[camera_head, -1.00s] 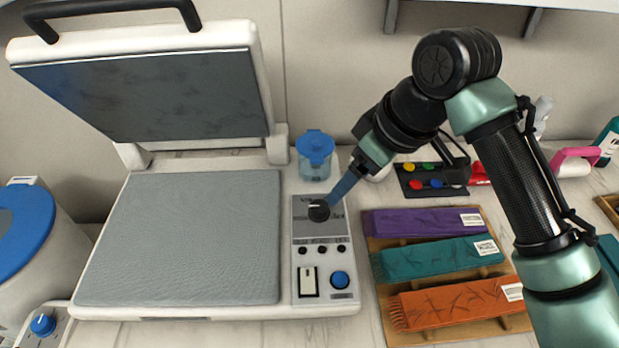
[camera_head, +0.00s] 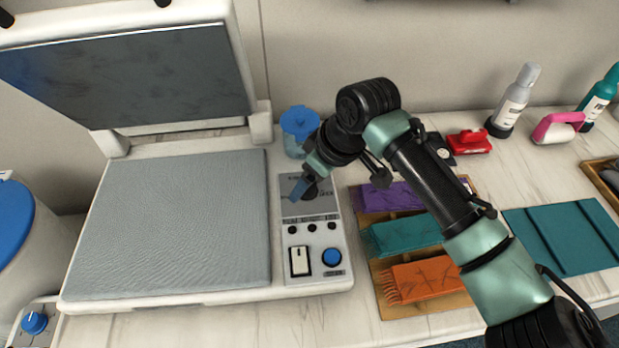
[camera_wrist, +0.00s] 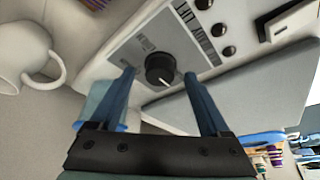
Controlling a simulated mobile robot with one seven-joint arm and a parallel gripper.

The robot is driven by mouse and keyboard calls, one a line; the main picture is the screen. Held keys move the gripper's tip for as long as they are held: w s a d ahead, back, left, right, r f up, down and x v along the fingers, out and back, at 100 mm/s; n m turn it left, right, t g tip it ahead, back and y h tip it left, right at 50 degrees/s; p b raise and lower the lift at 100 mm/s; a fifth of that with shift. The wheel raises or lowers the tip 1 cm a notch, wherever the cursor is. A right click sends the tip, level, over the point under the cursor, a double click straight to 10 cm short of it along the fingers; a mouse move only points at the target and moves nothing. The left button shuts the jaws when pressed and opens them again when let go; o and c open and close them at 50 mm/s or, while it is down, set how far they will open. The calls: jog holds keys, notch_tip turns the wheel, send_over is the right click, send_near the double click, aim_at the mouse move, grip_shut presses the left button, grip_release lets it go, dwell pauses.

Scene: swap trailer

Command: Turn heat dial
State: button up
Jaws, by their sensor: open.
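The heat dial (camera_wrist: 160,69) is a round black knob with a white pointer line on the grey panel of the white heat press (camera_head: 317,270). In the wrist view my gripper (camera_wrist: 157,75) is open, with one blue finger on each side of the dial. The fingertips are close to it; I cannot tell whether either touches. In the head view my gripper (camera_head: 302,190) is over the upper part of the panel and mostly covers the dial. Black buttons, a white rocker switch (camera_head: 299,261) and a blue round button (camera_head: 332,257) sit below.
The press lid (camera_head: 135,75) is raised over the grey platen (camera_head: 170,225). A blue-lidded cup (camera_head: 298,125) stands behind the panel. Purple, teal and orange bundles (camera_head: 400,237) lie on a wooden rack at right. A white mug (camera_wrist: 25,55) shows in the wrist view.

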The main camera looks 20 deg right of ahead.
jog(key=shift+w+f, duration=0.1)
jog(key=shift+f, duration=0.1)
grip_shut()
jog(key=shift+a, duration=0.1)
